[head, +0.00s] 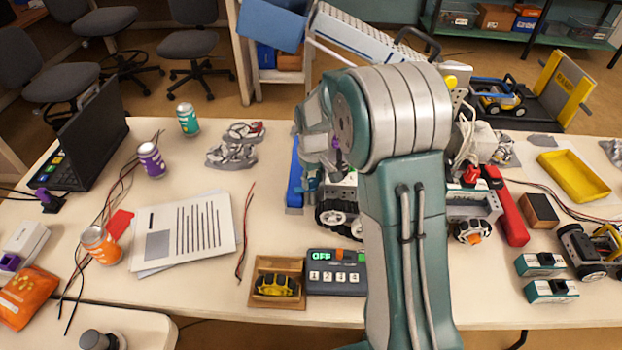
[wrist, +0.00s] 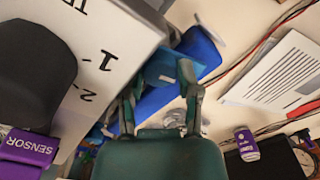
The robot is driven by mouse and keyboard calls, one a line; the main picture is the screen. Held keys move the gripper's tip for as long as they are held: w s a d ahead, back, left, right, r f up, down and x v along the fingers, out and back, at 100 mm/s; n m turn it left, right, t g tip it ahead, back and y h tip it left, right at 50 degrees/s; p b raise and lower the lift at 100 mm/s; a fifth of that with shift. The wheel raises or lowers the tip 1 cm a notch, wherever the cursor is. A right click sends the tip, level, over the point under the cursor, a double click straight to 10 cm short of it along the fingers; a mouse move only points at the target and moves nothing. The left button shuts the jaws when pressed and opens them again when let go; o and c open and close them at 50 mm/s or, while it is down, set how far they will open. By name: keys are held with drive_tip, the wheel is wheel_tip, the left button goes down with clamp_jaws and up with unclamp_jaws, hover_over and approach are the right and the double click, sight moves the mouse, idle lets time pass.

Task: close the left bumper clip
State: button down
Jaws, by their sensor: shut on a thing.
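The tracked robot (head: 338,218) stands mid-table, largely hidden behind my arm. A blue bumper bar (head: 295,172) lies along its left side; the bar also shows in the wrist view (wrist: 200,50). The red bumper (head: 507,208) is on the right side. My gripper (head: 309,185) is at the left side, beside the blue bar. In the wrist view my gripper (wrist: 161,72) has its fingers closed on a blue clip piece (wrist: 162,68) next to the bar. Whether the clip is latched cannot be told.
A control box (head: 336,272) reading OFF and a wooden tray (head: 277,298) with a yellow part sit in front. Printed sheets (head: 185,230), a purple can (head: 151,160) and cables lie left. A yellow tray (head: 573,177) is right.

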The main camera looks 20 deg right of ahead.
drive_tip(key=shift+s+d+f+m, duration=0.1)
drive_tip(key=shift+s+f+m, duration=0.1)
drive_tip(key=shift+m, duration=0.1)
idle(0.4)
drive_tip(key=shift+c, duration=1.5)
unclamp_jaws()
drive_tip(key=shift+r, duration=0.1)
drive_tip(key=shift+w+r, duration=0.1)
drive_tip(key=shift+w, duration=0.05)
